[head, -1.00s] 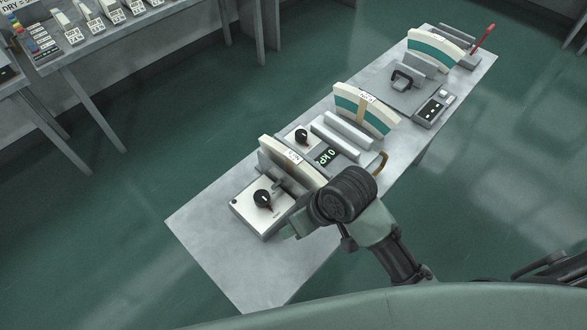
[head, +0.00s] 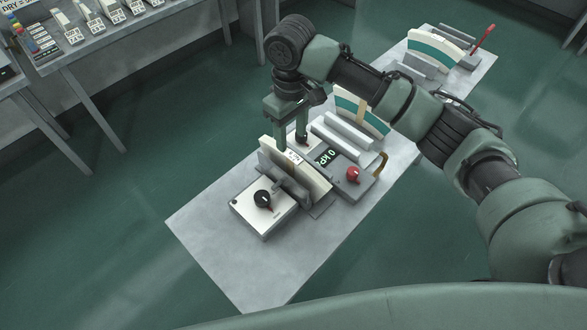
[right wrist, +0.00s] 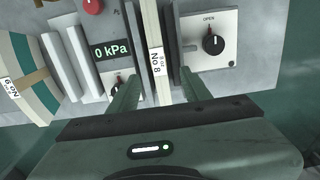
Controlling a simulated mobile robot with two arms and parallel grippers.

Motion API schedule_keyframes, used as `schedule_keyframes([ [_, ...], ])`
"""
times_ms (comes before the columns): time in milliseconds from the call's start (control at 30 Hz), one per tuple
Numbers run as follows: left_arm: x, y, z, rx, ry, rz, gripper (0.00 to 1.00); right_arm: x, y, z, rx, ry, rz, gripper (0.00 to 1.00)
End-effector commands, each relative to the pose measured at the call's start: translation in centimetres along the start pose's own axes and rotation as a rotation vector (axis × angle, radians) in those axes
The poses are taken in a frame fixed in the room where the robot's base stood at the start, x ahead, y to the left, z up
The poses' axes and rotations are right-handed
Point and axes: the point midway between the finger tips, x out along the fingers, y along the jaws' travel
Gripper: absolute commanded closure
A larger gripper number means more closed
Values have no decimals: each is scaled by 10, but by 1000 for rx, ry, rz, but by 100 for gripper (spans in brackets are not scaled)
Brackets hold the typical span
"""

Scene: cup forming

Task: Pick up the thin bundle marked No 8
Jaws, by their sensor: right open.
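The thin bundle marked No 8 (head: 296,158) is a narrow pale strip standing on edge among the fixtures on the near part of the bench. In the right wrist view the bundle (right wrist: 156,60) runs between my fingers, its label readable. My right gripper (head: 285,122) points down at the bundle's far end in the head view. In the right wrist view the right gripper (right wrist: 160,88) is open, one finger on each side of the bundle, with gaps visible. Whether the fingertips reach down beside it is unclear. My left gripper is out of view.
Beside the bundle are a control box with a black knob (head: 263,198), a 0 kPa display (head: 327,158) and a red knob (head: 352,173). A teal-and-white bundle (head: 376,124) stands behind, partly hidden by my arm; another (head: 435,42) is farther back. The bench's near end is bare.

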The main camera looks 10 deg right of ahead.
Motion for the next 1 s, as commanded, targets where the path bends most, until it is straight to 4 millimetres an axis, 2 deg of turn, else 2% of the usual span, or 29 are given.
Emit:
schedule_keyframes([
  [333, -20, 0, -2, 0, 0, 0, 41, 43, 3, 6, 0, -4, 0, 52],
  [500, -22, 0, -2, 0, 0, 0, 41, 64, 2, 6, -1, 0, 0, 52],
  [767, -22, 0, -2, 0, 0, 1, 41, 68, 2, 5, -2, 3, 0, 52],
  [933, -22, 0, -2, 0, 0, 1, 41, 68, 2, 5, -2, 3, 0, 96],
  [1000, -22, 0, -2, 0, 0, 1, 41, 68, 2, 5, -2, 3, 0, 100],
])
